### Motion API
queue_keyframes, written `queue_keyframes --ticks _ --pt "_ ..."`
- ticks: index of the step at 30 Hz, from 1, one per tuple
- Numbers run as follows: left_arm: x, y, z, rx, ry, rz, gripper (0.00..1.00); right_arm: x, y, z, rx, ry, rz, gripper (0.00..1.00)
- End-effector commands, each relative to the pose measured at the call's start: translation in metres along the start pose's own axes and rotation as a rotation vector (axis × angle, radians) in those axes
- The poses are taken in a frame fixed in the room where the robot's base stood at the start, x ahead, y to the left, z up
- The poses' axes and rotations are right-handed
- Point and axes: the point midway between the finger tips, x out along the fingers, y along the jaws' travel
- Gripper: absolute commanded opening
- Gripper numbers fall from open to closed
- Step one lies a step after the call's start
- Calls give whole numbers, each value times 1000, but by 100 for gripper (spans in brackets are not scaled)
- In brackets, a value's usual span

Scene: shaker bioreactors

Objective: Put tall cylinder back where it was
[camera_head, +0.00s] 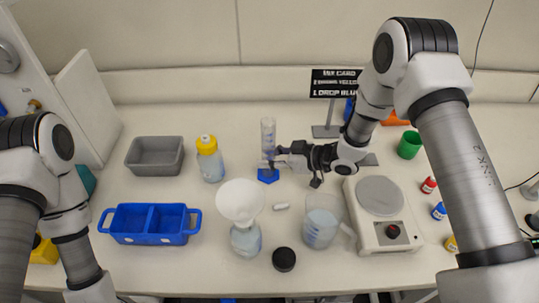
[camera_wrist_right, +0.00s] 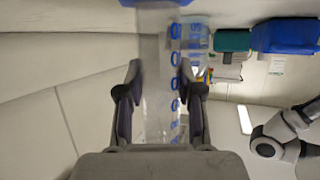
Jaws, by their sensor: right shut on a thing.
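The tall cylinder (camera_head: 268,130) is clear and upright, with a blue base (camera_head: 268,176), at the middle of the table. In the right wrist view the clear cylinder (camera_wrist_right: 155,110) with blue markings runs between the fingers. My right gripper (camera_head: 272,163) comes from the right and is shut on the cylinder's lower part, above the base. Its two fingers (camera_wrist_right: 161,80) lie on either side of the tube. I cannot tell whether the base touches the table. My left arm is at the left edge, with its gripper out of view.
A yellow-capped bottle (camera_head: 210,160) and grey bin (camera_head: 155,157) stand left of the cylinder. In front are a blue two-part tray (camera_head: 150,224), a bottle with funnel (camera_head: 241,205), a beaker (camera_head: 321,228), a black cap (camera_head: 284,259) and a hotplate (camera_head: 382,215). A sign (camera_head: 335,84) stands behind.

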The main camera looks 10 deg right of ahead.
Motion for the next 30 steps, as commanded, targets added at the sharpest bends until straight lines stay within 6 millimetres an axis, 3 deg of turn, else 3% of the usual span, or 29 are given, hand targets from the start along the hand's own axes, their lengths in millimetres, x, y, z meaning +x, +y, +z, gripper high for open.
queue_keyframes --ticks 7,8,9,10,21,30 --pt "4 0 0 0 0 0 37 1 0 3 0 0 1 0" --pt "4 0 0 0 0 0 37 1 0 3 0 0 1 39" --pt "3 0 0 0 0 0 37 1 0 2 0 0 1 54" --pt "3 0 0 0 0 0 37 1 0 2 0 0 1 61" --pt "2 0 0 0 0 0 37 -4 1 0 2 0 3 61" --pt "19 0 0 0 0 0 37 -61 2 0 4 3 6 61"
